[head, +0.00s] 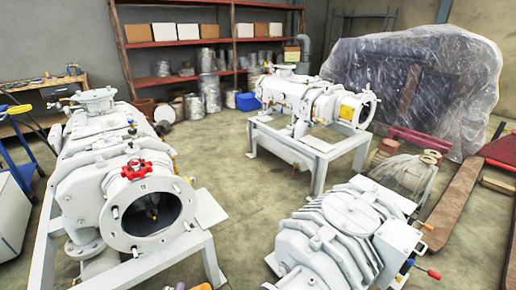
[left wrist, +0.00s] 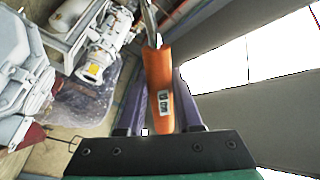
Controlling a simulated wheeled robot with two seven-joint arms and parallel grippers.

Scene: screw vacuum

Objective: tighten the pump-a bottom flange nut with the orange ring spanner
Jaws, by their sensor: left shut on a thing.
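The orange ring spanner (left wrist: 158,75) stands in my left gripper (left wrist: 160,95), its orange handle between the two purple fingers. Its metal shaft runs up to the top edge of the left wrist view, and the ring end is cut off. In the head view, only a small purple and orange bit of the left gripper and spanner (head: 198,287) shows at the bottom edge. White pumps stand on frames: one at left (head: 120,190) with a round open flange (head: 150,214) and red handwheel, one at centre back (head: 310,98), one at front right (head: 340,225). No label tells which is pump-a. I cannot make out the bottom flange nut. My right gripper is not in view.
A shelf with cans and boxes (head: 210,42) stands at the back wall. A plastic-wrapped bulk (head: 415,75) and wooden beams (head: 455,205) are at right. A blue trolley (head: 20,160) is at left. The concrete floor (head: 215,140) between the pumps is clear.

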